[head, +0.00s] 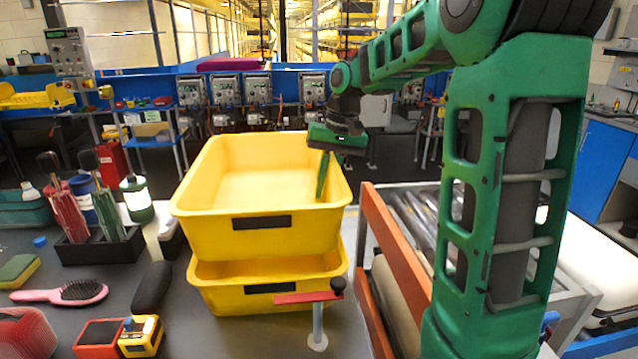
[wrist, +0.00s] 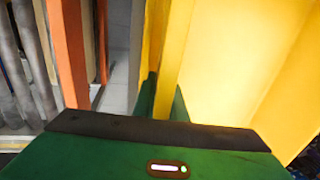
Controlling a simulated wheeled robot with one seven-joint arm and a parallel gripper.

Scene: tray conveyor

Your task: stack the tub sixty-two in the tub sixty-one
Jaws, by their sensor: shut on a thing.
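The upper yellow tub (head: 205,238) is directly above the lower yellow tub (head: 225,301) in the head view, with its base at or just inside the lower tub's rim. I cannot tell whether it rests there or hangs slightly above. Both have dark label plates whose numbers I cannot read; by position, the upper one is taken as tub sixty-two and the lower as tub sixty-one. My gripper (head: 322,176) is shut on the upper tub's right wall, one finger inside. The wrist view shows this yellow wall (wrist: 225,65) between the green fingers (wrist: 160,98). The upper tub is empty.
A roller conveyor with an orange side rail (head: 394,240) stands close at the right. A red bar on a post (head: 309,298) is in front of the lower tub. Brushes, bottles (head: 137,197) and a dark holder (head: 100,247) crowd the left of the grey table.

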